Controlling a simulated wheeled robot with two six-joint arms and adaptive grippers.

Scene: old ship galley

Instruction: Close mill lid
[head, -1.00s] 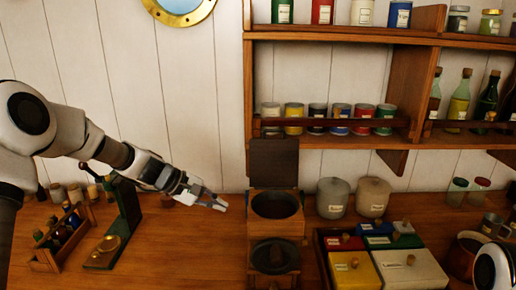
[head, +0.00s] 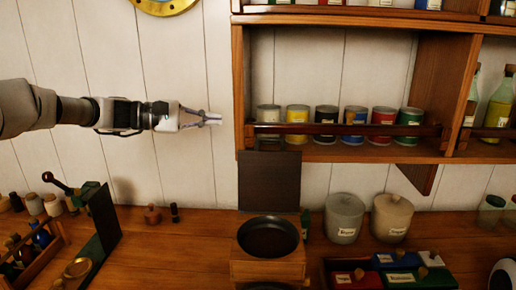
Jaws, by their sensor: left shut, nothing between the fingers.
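The mill (head: 267,271) is a wooden box on the counter with a dark round bowl (head: 268,237) in its top. Its dark square lid (head: 269,181) stands upright at the back of the mill, open. My left gripper (head: 218,118) is shut and empty. It is in the air to the left of the lid and higher than it, in front of the white wall and apart from the lid. The lower front of the mill is cut off by the picture's bottom edge. My right gripper is not in view.
A shelf (head: 345,154) with several labelled tins hangs above and behind the lid. A green stand (head: 103,223) and a bottle rack are at left.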

